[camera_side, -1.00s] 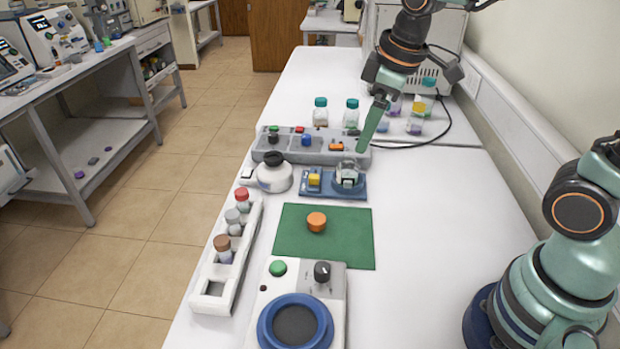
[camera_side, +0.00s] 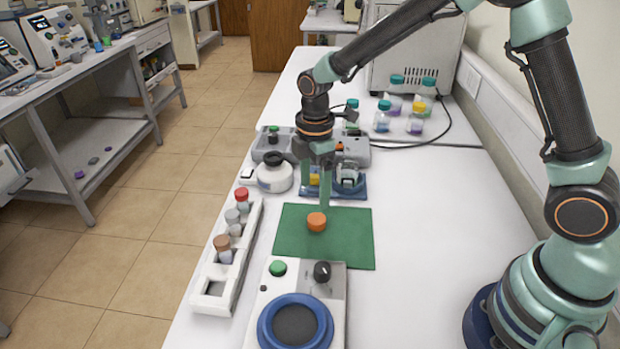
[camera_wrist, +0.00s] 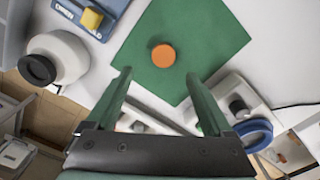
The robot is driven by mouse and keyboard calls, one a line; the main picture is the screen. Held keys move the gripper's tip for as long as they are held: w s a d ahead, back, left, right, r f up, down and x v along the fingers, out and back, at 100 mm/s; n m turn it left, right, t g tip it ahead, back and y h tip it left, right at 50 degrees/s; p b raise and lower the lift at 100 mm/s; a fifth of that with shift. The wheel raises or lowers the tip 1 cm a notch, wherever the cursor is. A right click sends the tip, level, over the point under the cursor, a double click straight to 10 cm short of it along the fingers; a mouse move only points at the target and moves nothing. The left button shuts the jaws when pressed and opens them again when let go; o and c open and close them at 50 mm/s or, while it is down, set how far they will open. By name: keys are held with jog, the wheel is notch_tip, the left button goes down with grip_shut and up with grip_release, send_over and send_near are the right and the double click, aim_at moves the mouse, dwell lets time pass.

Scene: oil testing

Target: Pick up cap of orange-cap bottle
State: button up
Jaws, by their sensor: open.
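An orange cap (camera_side: 317,222) lies on a green mat (camera_side: 350,250). No bottle shows under or beside the cap. In the wrist view the cap (camera_wrist: 163,56) lies beyond the fingertips, roughly centred between them, on the green mat (camera_wrist: 215,40). My gripper (camera_side: 330,203) points down just behind the cap in the side view. In the wrist view my gripper (camera_wrist: 158,76) is open with nothing between its fingers. Whether a finger touches the cap cannot be told.
A white rack (camera_side: 222,285) with several capped vials stands left of the mat. A device with a blue ring (camera_side: 270,325) is in front. A white bottle with a black cap (camera_side: 275,176) and a blue holder (camera_side: 348,190) stand behind. The white table at right is clear.

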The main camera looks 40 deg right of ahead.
aim_at(316, 219)
jog(key=shift+s+f, duration=0.2)
jog(key=shift+f, duration=1.75)
jog(key=shift+s+f, duration=0.15)
jog(key=shift+f, duration=1.75)
grip_shut()
